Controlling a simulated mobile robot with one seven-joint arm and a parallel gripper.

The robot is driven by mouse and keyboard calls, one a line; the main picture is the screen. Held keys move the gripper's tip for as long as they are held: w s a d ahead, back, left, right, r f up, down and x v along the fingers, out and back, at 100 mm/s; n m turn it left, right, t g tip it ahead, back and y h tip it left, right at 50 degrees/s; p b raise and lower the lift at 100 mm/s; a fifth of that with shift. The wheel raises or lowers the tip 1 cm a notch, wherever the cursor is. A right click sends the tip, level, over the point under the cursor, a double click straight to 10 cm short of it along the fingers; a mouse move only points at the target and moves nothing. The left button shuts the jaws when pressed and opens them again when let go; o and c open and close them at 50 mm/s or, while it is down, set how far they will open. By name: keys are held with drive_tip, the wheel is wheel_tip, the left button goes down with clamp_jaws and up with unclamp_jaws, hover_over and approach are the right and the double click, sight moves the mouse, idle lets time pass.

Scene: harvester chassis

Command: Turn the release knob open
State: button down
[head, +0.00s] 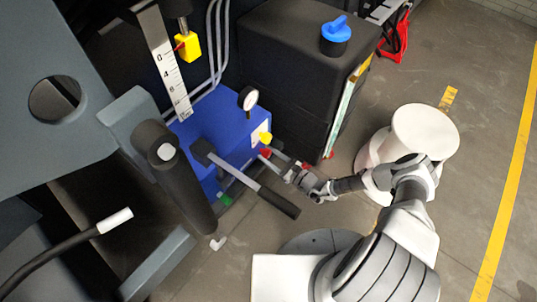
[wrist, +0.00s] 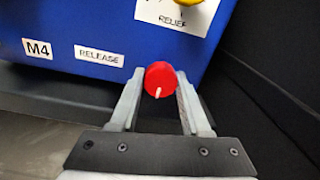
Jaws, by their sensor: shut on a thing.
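The release knob (wrist: 160,76) is a small red round knob on the front of a blue block (wrist: 95,25), just right of a "RELEASE" label (wrist: 99,56). Its white mark points down and slightly left in the wrist view. My gripper (wrist: 159,86) is shut on the knob, one finger on each side. In the head view the red knob (head: 265,153) shows at the block's lower right, with my gripper (head: 273,158) reaching it from the right. The knob's shaft is hidden.
A yellow knob (head: 265,138) with a "RELIEF" label sits just above. A black-gripped lever (head: 270,196) extends in front of the block, close to my gripper. A black tank (head: 300,75) with a blue cap (head: 336,32) stands behind. Open floor lies to the right.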

drive_tip(key=shift+c, duration=1.9)
unclamp_jaws()
drive_tip(key=p+v, duration=0.1)
drive_tip(key=v, duration=1.6)
drive_tip(key=shift+d+p, duration=0.25)
drive_tip(key=shift+p, duration=0.05)
drive_tip(key=shift+s, duration=0.1)
drive_tip(key=w+d+r+n+g+h+p, duration=0.1)
drive_tip(key=d+r+n+g+h+p, duration=0.15)
drive_tip(key=r+n+g, duration=0.95)
drive_tip(key=w+d+r+n+g+h+p, duration=0.1)
drive_tip(key=r+n+h+p, duration=0.2)
drive_tip(key=r, duration=2)
drive_tip(key=s+r+n+t+h+p, duration=0.2)
drive_tip(key=s+r, duration=0.3)
drive_tip(key=r, duration=0.5)
drive_tip(key=s+a+r+n+t+h+p, duration=0.1)
drive_tip(key=s+r+n+t+h+p, duration=0.1)
drive_tip(key=r, duration=0.8)
drive_tip(key=s+a+r+n+t+h+p, duration=0.1)
drive_tip(key=s+r+n+t+h+p, duration=0.1)
drive_tip(key=s+r, duration=0.7)
drive_tip(key=r+n+t+h, duration=0.1)
drive_tip(key=n+h, duration=0.1)
drive_tip(key=n, duration=0.1)
drive_tip(key=shift+a+r, duration=0.25)
drive_tip(key=shift+r, duration=0.05)
